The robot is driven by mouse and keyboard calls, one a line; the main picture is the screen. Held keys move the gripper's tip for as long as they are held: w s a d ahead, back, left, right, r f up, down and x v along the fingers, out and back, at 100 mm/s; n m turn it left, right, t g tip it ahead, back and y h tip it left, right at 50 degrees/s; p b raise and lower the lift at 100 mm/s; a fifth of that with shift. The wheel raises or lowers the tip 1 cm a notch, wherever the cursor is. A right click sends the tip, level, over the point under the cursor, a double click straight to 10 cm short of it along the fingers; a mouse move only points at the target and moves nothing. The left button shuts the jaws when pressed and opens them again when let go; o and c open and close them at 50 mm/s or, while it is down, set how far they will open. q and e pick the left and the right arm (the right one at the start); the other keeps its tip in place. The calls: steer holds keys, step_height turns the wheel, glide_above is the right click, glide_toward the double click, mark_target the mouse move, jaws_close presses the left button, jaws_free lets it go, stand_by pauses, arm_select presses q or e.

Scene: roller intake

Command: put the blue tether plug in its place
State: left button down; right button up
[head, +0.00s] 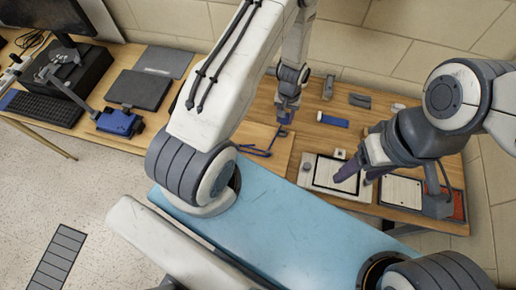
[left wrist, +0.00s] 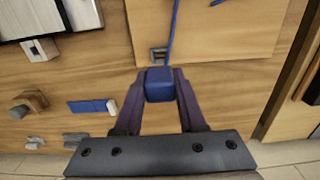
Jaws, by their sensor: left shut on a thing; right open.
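My left gripper (head: 286,112) is shut on the blue tether plug, a small blue block that shows between the fingertips in the left wrist view (left wrist: 159,84). The blue tether cord (left wrist: 172,28) runs up the left wrist picture from near a small metal-framed slot (left wrist: 158,55) just beyond the plug. I cannot tell whether the plug touches the wood below it. In the head view the cord (head: 256,152) lies loosely on the wooden bench. My right gripper (head: 362,172) is open over a white-framed panel (head: 318,178).
A blue strip (head: 332,120) with a pale end and several small grey blocks lie on the wooden bench (head: 300,140). A second panel (head: 400,192) and a red-edged tray (head: 459,206) are at the right. A keyboard (head: 45,108) and monitor are at the left.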

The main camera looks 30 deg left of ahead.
arm_select(q)
steer(key=shift+f+b, duration=1.85)
steer(key=shift+f, duration=0.55)
steer(key=shift+f+b, duration=1.05)
steer(key=shift+f, duration=0.1)
steer(key=shift+c, duration=2.1)
jaws_free()
